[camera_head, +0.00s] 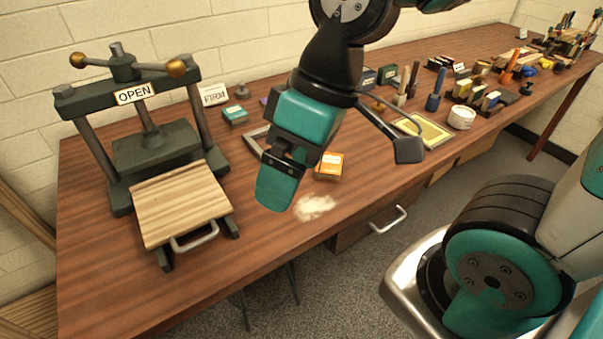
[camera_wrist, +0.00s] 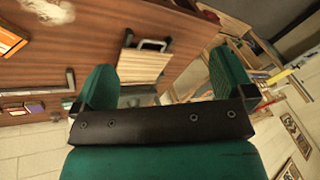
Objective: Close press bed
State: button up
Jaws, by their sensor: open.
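The dark green press (camera_head: 140,150) stands at the left of the table, with an "OPEN" sign on its top beam. Its pale wooden bed (camera_head: 180,198) is slid out toward the table's front edge. A grey metal handle (camera_head: 194,237) is on the bed's front. My gripper (camera_head: 280,187) is in the air to the right of the bed, apart from it, fingers pointing down. In the wrist view my gripper (camera_wrist: 163,85) has its fingers wide apart and empty. The bed (camera_wrist: 141,66) and its handle (camera_wrist: 150,44) show between and beyond the fingers.
A "FIRM" card (camera_head: 214,94) stands behind the press's right side. An orange box (camera_head: 330,166) and a pale powder patch (camera_head: 314,206) lie right of my gripper. Tools and a white tub (camera_head: 461,117) crowd the right. Table between bed and gripper is clear.

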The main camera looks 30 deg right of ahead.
aim_at(175, 205)
jog(key=z, duration=1.7)
jog(key=k, duration=0.65)
jog(key=u, duration=1.25)
